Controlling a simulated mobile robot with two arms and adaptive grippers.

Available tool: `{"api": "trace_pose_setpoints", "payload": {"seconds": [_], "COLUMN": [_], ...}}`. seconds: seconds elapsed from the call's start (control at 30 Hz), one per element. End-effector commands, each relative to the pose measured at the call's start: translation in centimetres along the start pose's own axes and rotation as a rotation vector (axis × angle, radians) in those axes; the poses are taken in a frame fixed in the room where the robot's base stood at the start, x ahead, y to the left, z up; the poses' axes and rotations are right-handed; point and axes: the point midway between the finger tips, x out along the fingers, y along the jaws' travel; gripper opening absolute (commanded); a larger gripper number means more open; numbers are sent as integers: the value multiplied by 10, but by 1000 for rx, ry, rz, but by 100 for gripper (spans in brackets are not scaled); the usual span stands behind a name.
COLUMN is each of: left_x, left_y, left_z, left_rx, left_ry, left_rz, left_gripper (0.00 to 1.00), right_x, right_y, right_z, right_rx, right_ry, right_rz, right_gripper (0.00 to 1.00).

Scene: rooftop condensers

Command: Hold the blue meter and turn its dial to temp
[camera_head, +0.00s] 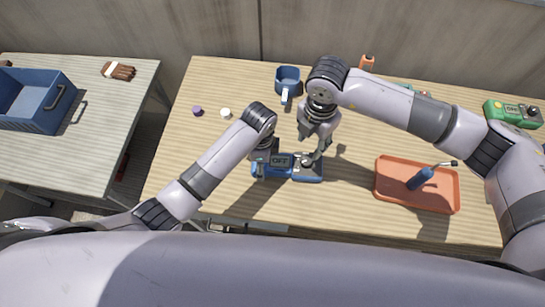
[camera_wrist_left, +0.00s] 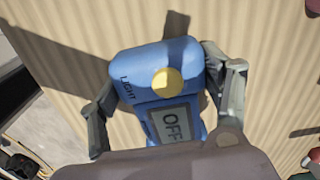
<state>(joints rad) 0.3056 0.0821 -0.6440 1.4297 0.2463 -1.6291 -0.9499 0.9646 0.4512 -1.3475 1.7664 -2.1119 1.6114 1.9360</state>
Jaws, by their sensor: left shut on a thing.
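The blue meter (camera_head: 294,176) lies on the wooden table in front of me, its screen reading OFF. My left gripper (camera_head: 261,163) is shut on the meter's left end; the left wrist view shows its fingers on either side of the blue body (camera_wrist_left: 140,62). That view also shows a round yellow part (camera_wrist_left: 167,82) beside the word LIGHT and the OFF screen (camera_wrist_left: 172,124). My right gripper (camera_head: 316,143) points down over the meter's right end, close to the dial (camera_head: 308,164). Its fingers partly cover the dial; their opening and any contact are unclear. The dial's markings are unreadable.
An orange tray (camera_head: 398,201) with a blue-handled tool (camera_head: 420,179) lies to the right. A blue mug (camera_head: 287,79), a purple cap (camera_head: 197,111) and a white cap (camera_head: 225,113) are behind. A green device (camera_head: 513,113) is far right. A blue crate (camera_head: 30,112) sits on the left table.

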Motion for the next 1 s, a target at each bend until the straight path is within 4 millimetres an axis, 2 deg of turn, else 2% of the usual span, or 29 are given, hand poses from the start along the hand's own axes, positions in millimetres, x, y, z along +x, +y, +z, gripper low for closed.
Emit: {"api": "trace_pose_setpoints", "payload": {"seconds": [0.13, 0.27, 1.0], "left_x": [0, 0, 0], "left_y": [0, 0, -1], "left_z": [0, 0, 0], "left_rx": [0, 0, -1], "left_ry": [-1, -1, -1], "left_rz": [-1, -1, -2], "left_gripper": [26, 26, 26], "right_x": [0, 0, -4], "right_y": [0, 0, -2], "right_z": [1, 3, 26], "right_rx": [-22, -127, -1366], "right_ry": [3, 15, 154], "right_rz": [-1, -3, 100], "right_gripper": [48, 48, 48]}}
